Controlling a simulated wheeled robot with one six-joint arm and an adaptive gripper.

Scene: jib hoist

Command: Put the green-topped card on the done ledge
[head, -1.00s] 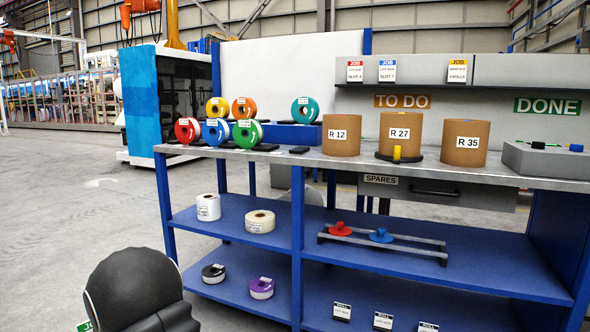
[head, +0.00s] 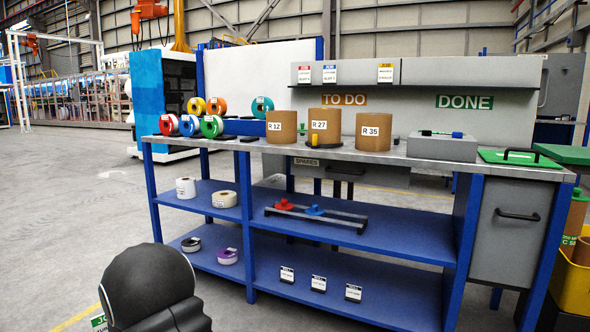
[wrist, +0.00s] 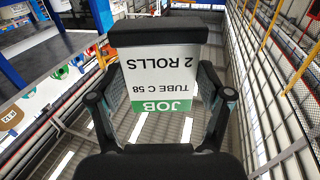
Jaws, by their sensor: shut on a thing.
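The green-topped card (wrist: 160,80) is between the fingers of my gripper (wrist: 157,95). It appears upside down in the wrist view, with its green JOB strip lowest and its black foot at the top; it reads TUBE C 58, 2 ROLLS. In the head view only a small corner of the card (head: 98,322) shows at the lower left, beside my dark wrist. The done ledge (head: 470,72) is the right part of the grey shelf on the back panel, above the green DONE sign (head: 464,102). No cards show on it. My gripper is well away from it.
The left ledge (head: 355,74) holds red-, blue- and yellow-topped cards. A yellow bin (head: 572,285) stands at the right. The floor left of the bench is open.

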